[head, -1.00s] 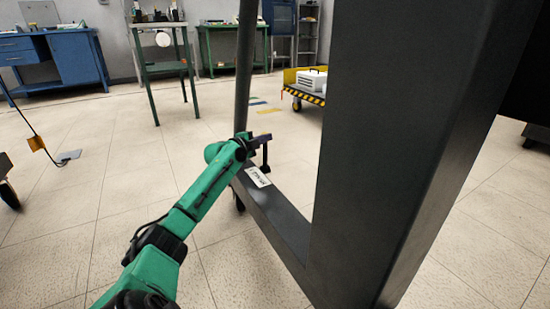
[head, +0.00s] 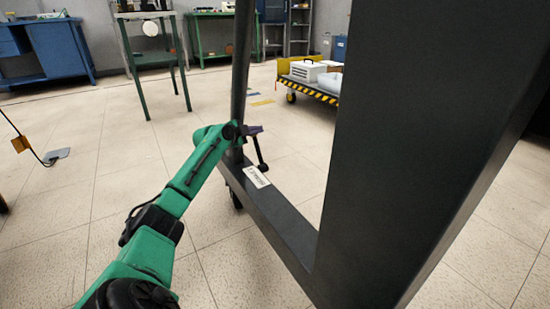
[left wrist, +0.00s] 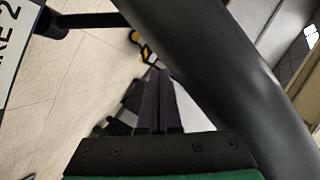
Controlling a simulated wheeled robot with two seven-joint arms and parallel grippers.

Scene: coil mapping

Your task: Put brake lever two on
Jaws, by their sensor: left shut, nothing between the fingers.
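Brake lever two (head: 262,154) is a thin dark rod with a knob at its lower end, by the base of the dark post in the head view. A white label (head: 257,176) lies on the beam just below it. In the left wrist view the lever (left wrist: 92,20) crosses the top left, and the label (left wrist: 12,48) ends in "KE 2". My left gripper (head: 256,130) is at the lever's upper end beside the post. Its purple fingers (left wrist: 158,85) are together with nothing between them. I cannot tell whether they touch the lever. My right gripper is out of view.
The dark post (head: 241,75) stands close beside my left gripper. A broad dark upright (head: 420,130) and low beam (head: 285,235) fill the right. A yellow-edged cart (head: 315,90) and green tables (head: 150,60) stand further back. Floor to the left is mostly clear.

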